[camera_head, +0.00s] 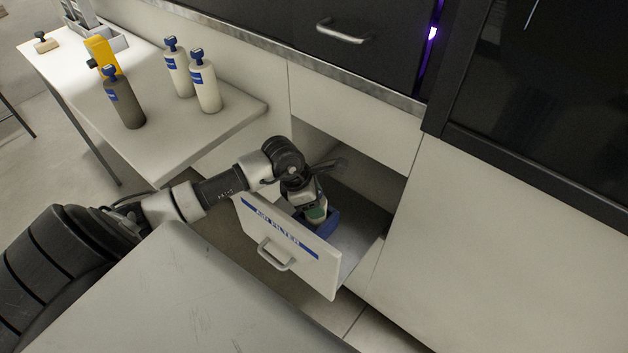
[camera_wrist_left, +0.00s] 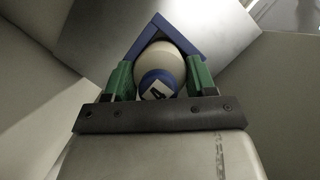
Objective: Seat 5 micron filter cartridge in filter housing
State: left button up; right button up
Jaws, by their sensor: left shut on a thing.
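The filter housing is an open drawer (camera_head: 300,262) with a blue "AIR FILTER" label on its front. Inside it is a blue angled holder (camera_head: 328,226), whose V-shaped walls (camera_wrist_left: 190,37) show in the left wrist view. My left gripper (camera_head: 316,212) reaches down into the drawer. In the left wrist view its green fingers (camera_wrist_left: 159,78) are shut on a white cartridge (camera_wrist_left: 163,58) with a blue cap marked with a dark character. The cartridge is within the V of the holder; I cannot tell whether it touches the bottom. In the head view the gripper mostly hides it. My right gripper is out of view.
On the white side table (camera_head: 180,145) stand two white cartridges (camera_head: 205,88) (camera_head: 178,70) and a grey-brown one (camera_head: 124,100), all with blue caps. A yellow object (camera_head: 102,55) stands behind the grey-brown one. Cabinet panels (camera_head: 500,235) border the drawer on the right.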

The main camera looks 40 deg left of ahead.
pick_arm(q)
jog(key=shift+f, duration=0.1)
jog(key=o, duration=1.3)
jog(key=shift+c, duration=0.2)
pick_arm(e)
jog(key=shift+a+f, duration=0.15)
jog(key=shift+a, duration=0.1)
pick_arm(q)
jog(key=shift+r, duration=0.35)
jog(key=v, duration=1.1)
jog(key=shift+s+a+r, duration=0.15)
jog(key=shift+s+r, duration=0.1)
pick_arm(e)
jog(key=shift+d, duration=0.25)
pick_arm(q)
jog(key=shift+r, duration=0.1)
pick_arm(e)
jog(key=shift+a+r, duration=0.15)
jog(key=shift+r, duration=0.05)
